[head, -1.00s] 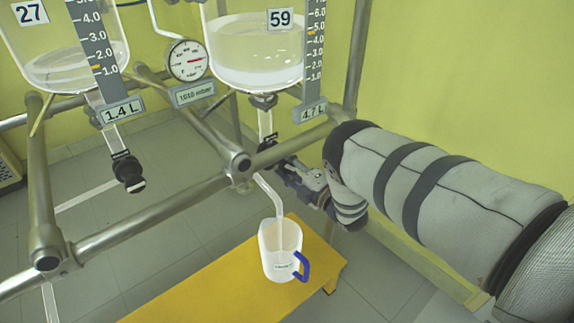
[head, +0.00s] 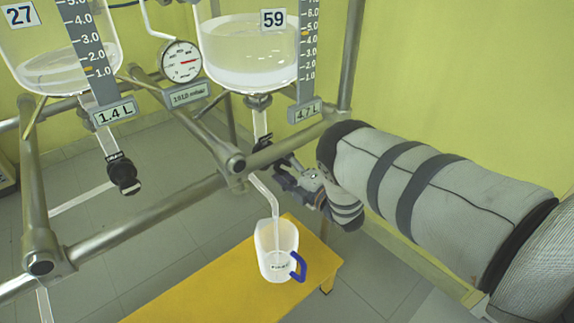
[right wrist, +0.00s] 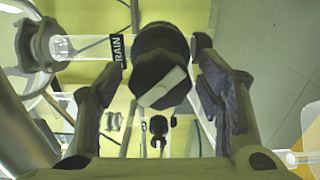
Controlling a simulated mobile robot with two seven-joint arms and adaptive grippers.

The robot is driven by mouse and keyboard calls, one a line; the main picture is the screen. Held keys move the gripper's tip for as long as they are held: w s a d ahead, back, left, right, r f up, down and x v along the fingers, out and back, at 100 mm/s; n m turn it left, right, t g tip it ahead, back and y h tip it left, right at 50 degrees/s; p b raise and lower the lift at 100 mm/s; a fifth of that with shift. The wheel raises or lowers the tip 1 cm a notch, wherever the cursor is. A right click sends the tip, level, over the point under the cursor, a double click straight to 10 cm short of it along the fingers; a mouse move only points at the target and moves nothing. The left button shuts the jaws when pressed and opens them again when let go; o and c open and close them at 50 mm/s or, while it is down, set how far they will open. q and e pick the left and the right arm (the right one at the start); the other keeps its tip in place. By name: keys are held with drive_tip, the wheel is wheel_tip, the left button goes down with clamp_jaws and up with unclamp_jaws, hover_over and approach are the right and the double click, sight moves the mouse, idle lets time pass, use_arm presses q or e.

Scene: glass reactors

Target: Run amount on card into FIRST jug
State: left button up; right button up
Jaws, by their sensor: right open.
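A clear jug (head: 268,262) with a blue handle stands upright on a yellow bench, under the bent outlet pipe (head: 264,192) of glass vessel 59 (head: 240,48). The pipe's lower end reaches into the jug's mouth; I cannot tell if liquid is in the jug. Vessel 59 holds liquid, and its plate (head: 308,112) reads 4.7 L. My right gripper (head: 283,172) is at the drain valve below this vessel. In the right wrist view, its open fingers (right wrist: 157,95) stand on either side of the black drain knob (right wrist: 160,70), apparently apart from it. My left gripper and the card are not seen.
Vessel 27 (head: 58,62) at the left reads 1.4 L and has its own black drain valve (head: 122,172). A pressure gauge (head: 181,61) sits between the vessels. Metal frame tubes (head: 150,215) cross in front. The yellow bench (head: 205,287) has free room left of the jug.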

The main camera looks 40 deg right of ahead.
drive_tip(key=s+d, duration=0.1)
drive_tip(key=s, duration=1)
drive_tip(key=shift+s, duration=0.4)
idle(6.5)
